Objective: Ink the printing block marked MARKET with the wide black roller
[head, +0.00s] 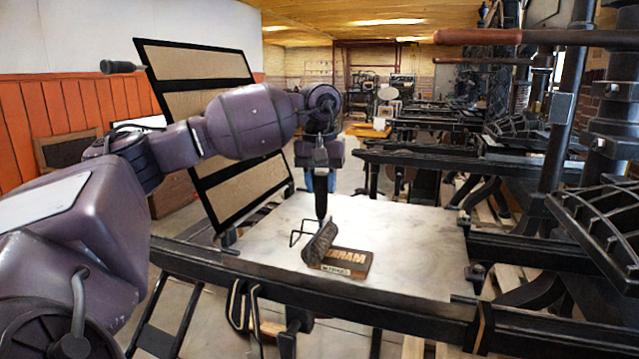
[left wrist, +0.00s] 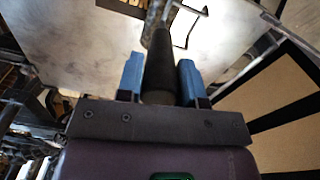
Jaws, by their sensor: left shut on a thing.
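The wide black roller (head: 320,243) is held upright by its dark handle, with its cylinder low over the left part of a wooden printing block (head: 348,263). It looks to touch the block's top, but I cannot be sure. The block lies on the pale press bed and shows raised letters, partly covered by the roller; the small front label is hard to read. My left gripper (head: 320,181) is shut on the roller's handle. In the left wrist view, the blue fingers (left wrist: 160,78) flank the black handle (left wrist: 159,50). My right gripper is not in view.
The pale press bed (head: 420,240) is bare around the block. Dark press rails (head: 370,305) run along its near side. A black hinged frame with tan panels (head: 205,65) stands raised at the left. Press columns and a wooden-handled lever (head: 480,37) are at the right.

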